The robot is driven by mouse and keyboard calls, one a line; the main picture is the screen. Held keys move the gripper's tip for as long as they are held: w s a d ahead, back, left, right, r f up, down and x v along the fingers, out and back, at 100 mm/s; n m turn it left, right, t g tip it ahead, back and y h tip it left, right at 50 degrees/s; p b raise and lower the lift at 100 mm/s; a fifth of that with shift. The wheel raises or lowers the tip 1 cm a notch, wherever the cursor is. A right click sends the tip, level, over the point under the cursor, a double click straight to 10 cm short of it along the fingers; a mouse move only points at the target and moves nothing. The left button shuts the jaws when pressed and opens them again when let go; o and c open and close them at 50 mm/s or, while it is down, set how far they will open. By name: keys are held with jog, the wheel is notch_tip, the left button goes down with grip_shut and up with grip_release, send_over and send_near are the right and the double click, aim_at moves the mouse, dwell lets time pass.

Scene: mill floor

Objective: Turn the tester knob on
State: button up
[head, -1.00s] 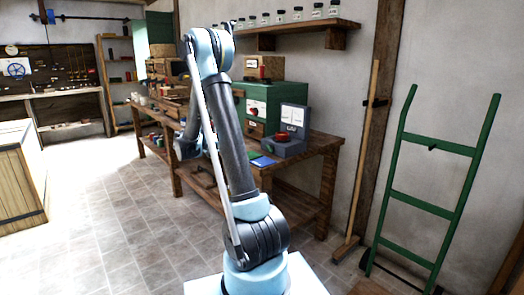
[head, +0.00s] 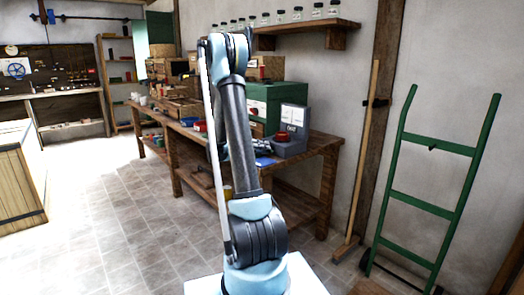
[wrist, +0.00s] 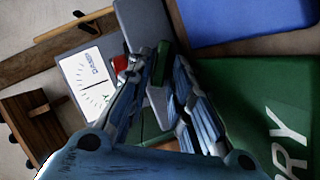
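The tester (head: 291,142) is a grey box with an upright white-dial panel, standing at the right end of the bench in the head view. Its red knob (head: 282,136) sits on the sloped front. In the wrist view the tester's dial plate (wrist: 88,82) lies at left, and a red piece that looks like the knob (wrist: 120,63) is partly hidden by the left finger. My gripper (wrist: 154,66) looks open, with a gap between its fingers; a dark green piece shows near the fingertips. Contact with the knob cannot be told.
A blue flat item (head: 264,162) lies at the bench (head: 325,143) front. A shelf of jars (head: 310,27) hangs above. A green hand truck (head: 430,205) leans at right.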

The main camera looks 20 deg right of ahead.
grip_shut()
dwell(0.4)
jog(key=m, duration=0.1)
jog(key=m+t+y, duration=0.1)
jog(key=shift+s+d+r+m, duration=0.1)
jog(key=shift+s+r+m, duration=0.15)
jog(key=shift+m, duration=0.15)
jog(key=shift+s+d+r+m+t+y, duration=0.1)
jog(key=shift+m+t+y, duration=0.25)
jog(key=shift+m, duration=0.25)
jog(key=shift+s+r+m+t+y, duration=0.1)
jog(key=shift+m+t+y, duration=0.15)
jog(key=shift+m+t, duration=0.3)
jog(key=shift+w, duration=0.1)
grip_release()
jog(key=shift+f, duration=0.1)
